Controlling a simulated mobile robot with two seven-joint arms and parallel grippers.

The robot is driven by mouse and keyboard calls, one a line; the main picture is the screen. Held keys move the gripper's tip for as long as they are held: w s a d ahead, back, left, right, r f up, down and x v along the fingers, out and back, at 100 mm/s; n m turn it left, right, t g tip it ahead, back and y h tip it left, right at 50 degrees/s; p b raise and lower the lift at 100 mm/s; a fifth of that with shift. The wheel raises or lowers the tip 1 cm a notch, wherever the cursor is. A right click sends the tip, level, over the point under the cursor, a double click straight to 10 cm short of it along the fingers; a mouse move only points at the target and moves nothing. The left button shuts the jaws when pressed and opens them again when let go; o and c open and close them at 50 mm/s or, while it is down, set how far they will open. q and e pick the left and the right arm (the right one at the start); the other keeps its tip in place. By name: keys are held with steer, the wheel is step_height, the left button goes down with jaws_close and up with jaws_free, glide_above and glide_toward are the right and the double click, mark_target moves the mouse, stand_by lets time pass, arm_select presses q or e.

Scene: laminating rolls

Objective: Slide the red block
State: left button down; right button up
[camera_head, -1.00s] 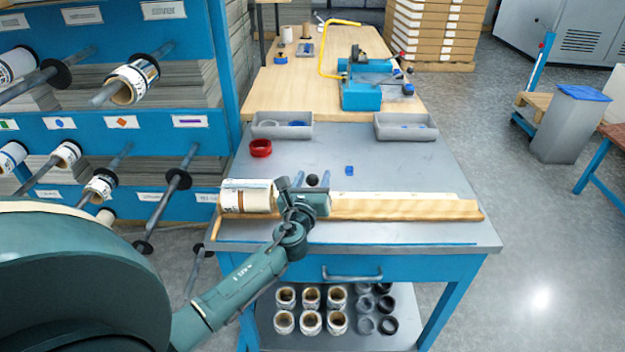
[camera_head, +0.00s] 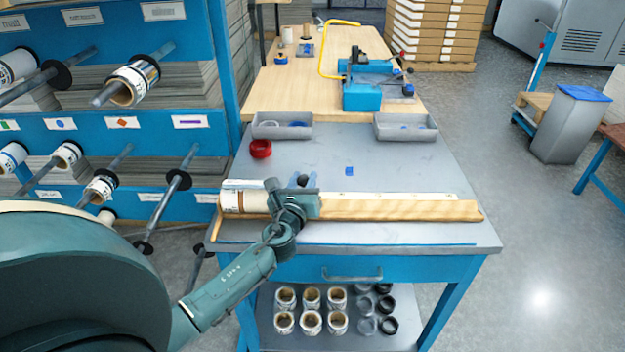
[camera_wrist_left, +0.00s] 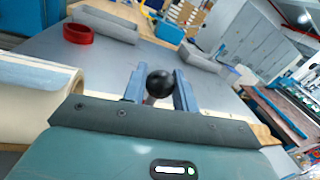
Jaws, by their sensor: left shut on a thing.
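My left gripper (camera_head: 302,180) is shut on a black ball knob (camera_wrist_left: 160,83), which sits on a short pale stem between the two blue-grey fingers. The knob is just above the wooden rail (camera_head: 400,210) that lies along the front of the grey table. A white and brown roll (camera_head: 243,197) lies at the rail's left end, close to the left of my gripper. What the knob is fixed to is hidden by my wrist. I see no clear red block; a red ring (camera_head: 260,149) stands on the table behind the roll. My right gripper is out of view.
Two grey trays (camera_head: 282,133) stand at the table's back edge. A blue rack (camera_head: 110,140) with rolls on rods is at the left. The table's middle is mostly clear.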

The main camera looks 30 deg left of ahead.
arm_select(q)
steer(key=s+a, duration=0.2)
steer(key=a, duration=0.1)
steer(key=s+a, duration=0.1)
steer(key=shift+a, duration=0.4)
